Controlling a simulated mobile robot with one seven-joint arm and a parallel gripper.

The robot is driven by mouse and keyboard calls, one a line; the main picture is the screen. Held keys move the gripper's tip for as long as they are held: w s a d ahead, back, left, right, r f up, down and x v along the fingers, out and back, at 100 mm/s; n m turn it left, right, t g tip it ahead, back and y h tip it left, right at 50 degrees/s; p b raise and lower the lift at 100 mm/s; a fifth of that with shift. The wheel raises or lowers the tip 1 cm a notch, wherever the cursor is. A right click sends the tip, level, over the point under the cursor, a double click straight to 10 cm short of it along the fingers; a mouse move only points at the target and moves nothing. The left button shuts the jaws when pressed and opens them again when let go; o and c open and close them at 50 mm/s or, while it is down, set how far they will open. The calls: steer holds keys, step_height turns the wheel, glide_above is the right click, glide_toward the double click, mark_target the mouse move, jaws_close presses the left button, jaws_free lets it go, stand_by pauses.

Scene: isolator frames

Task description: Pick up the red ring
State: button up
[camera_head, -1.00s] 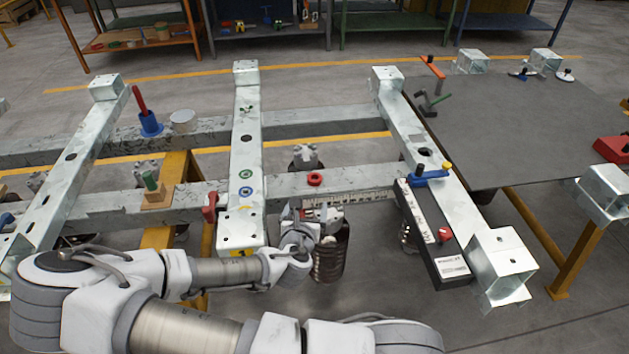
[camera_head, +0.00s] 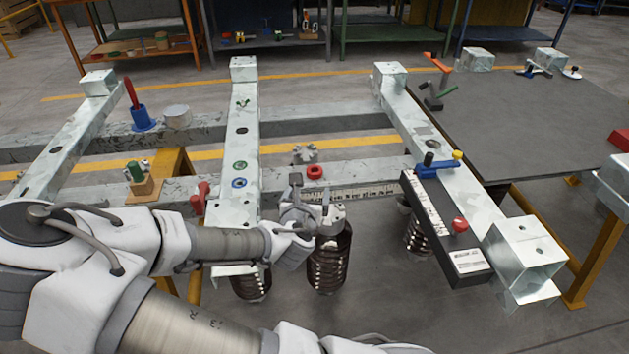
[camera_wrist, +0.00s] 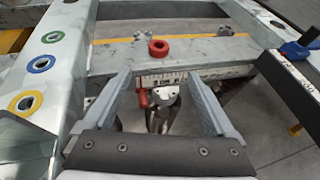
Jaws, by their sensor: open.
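The red ring (camera_head: 315,172) lies flat on the galvanised crossbeam (camera_head: 370,171), near the beam's ruler-like scale. In the wrist view the ring (camera_wrist: 158,47) sits ahead of and beyond the fingertips, roughly centred between them. My gripper (camera_head: 312,188) is just in front of the crossbeam in the head view, close to the ring but apart from it. In the wrist view my gripper (camera_wrist: 160,75) has its two grey fingers spread wide with nothing held between them.
A beam with a green ring (camera_head: 240,166) and a blue ring (camera_head: 239,183) stands left. A black bar (camera_head: 440,222) with a red knob lies right. A red clamp (camera_head: 200,197) sits at the left beam's edge. A grey plate (camera_head: 510,120) covers the right side.

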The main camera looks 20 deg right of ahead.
steer(key=b, duration=0.3)
glide_toward(314, 171)
steer(key=x, duration=0.3)
steer(key=shift+b+x, duration=1)
steer(key=shift+x, duration=2.05)
steer(key=c, duration=1.4)
steer(key=shift+r, duration=0.15)
